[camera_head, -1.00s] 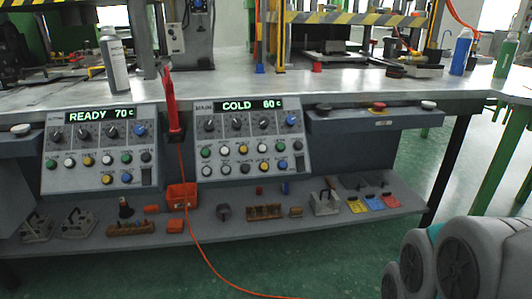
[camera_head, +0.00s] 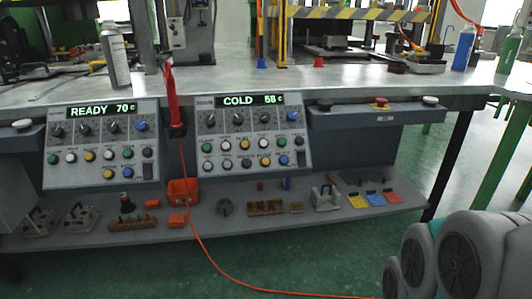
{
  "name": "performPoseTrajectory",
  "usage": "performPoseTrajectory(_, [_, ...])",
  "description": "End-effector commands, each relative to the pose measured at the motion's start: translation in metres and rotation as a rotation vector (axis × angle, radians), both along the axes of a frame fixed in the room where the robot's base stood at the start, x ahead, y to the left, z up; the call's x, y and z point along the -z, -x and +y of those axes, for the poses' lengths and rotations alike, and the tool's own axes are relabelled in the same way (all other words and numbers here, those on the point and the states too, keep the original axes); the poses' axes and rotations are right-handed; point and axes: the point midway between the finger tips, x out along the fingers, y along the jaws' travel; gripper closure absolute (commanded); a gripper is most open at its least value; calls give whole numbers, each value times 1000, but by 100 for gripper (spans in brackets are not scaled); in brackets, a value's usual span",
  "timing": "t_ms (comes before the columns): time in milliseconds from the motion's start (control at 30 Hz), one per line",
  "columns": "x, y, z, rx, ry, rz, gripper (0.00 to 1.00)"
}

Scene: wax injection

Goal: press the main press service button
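Two control panels hang under the front edge of the workbench. The left panel (camera_head: 100,181) has a green display (camera_head: 101,109) reading READY 70 c. The right panel (camera_head: 251,175) has a display (camera_head: 250,100) reading COLD 58 c. Each carries a row of dark knobs with a blue one at the right end, and rows of round green, white, yellow, blue and black buttons below. The button labels are too small to read, so I cannot tell which is the service button. My arm shows at the lower right, well apart from the panels; my gripper is out of view.
A red tool (camera_head: 171,97) with an orange cable hangs between the panels. A lower shelf (camera_head: 229,229) holds blocks and coloured cards. Green floor is open at right.

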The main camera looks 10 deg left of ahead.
Motion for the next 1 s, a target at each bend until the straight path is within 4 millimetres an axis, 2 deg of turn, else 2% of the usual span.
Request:
performPoseTrajectory(100, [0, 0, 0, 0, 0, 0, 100])
performPoseTrajectory(1000, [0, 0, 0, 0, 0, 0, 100])
